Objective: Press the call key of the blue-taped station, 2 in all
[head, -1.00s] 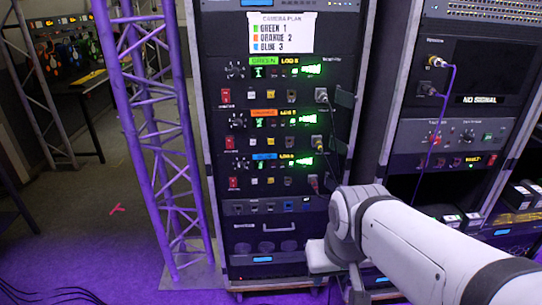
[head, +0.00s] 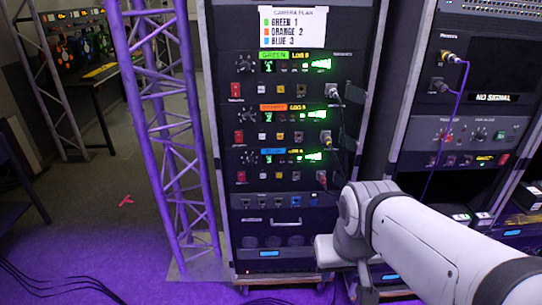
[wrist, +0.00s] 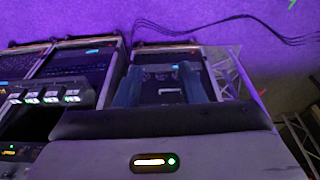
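The blue-taped station (head: 273,158) is the lowest of three similar units in the middle rack in the head view. It has a blue tape label, a lit green display, a red switch (head: 241,178) at left, and small white and yellow keys (head: 272,177). I cannot read which is the call key. In the head view my arm lies at lower right, and its end hides my fingertips. In the wrist view my gripper (wrist: 160,84) shows two dark bluish fingers standing apart, with nothing seen held between them.
The green (head: 273,55) and orange (head: 273,106) stations sit above the blue one. A purple-lit truss (head: 160,120) stands left of the rack. A second rack (head: 470,110) is at right. Cables (head: 60,283) lie on the floor at lower left; floor between is clear.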

